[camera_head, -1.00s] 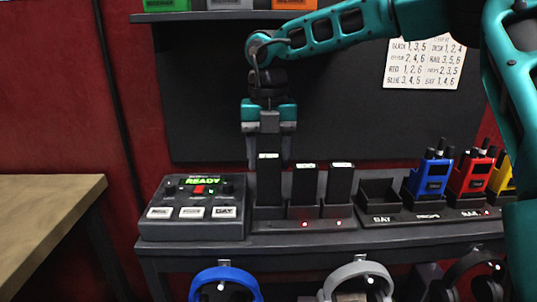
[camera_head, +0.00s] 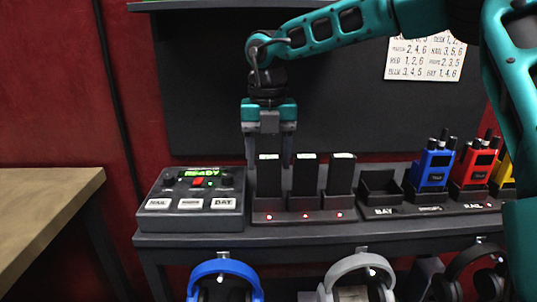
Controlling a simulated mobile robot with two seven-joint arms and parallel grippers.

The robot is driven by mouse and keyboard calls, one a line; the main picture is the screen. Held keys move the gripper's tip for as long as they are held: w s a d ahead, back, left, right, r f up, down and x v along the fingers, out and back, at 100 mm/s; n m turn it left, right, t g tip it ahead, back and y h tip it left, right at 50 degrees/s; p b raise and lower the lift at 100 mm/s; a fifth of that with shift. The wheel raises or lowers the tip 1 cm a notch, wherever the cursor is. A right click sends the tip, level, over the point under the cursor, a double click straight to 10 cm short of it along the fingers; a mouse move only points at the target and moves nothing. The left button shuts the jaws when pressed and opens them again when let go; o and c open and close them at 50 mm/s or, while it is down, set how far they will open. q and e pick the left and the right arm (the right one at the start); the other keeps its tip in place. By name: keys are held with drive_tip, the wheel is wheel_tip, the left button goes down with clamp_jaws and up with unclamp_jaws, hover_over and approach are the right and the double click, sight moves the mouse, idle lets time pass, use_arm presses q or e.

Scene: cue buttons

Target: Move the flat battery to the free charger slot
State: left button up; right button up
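Three black upright batteries stand in the charger (camera_head: 290,217) in the middle of the counter. My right gripper (camera_head: 269,160) points down over the left battery (camera_head: 269,180). Its fingers flank that battery's top closely and look shut on it; the battery's foot is in the left slot. The middle battery (camera_head: 305,178) and right battery (camera_head: 340,176) sit in their slots. Which battery is flat I cannot read. My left gripper is not in view.
A control box (camera_head: 195,200) showing "READY" stands left of the charger. At right is a rack with an empty bay (camera_head: 380,187), a blue radio (camera_head: 432,165) and a red radio (camera_head: 474,163). Headphones (camera_head: 225,270) hang below. A wooden table (camera_head: 40,205) is at far left.

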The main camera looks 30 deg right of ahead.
drive_tip(key=o, duration=0.4)
drive_tip(key=shift+o, duration=0.2)
wheel_tip(320, 180, up, 12)
drive_tip(key=p, duration=0.2)
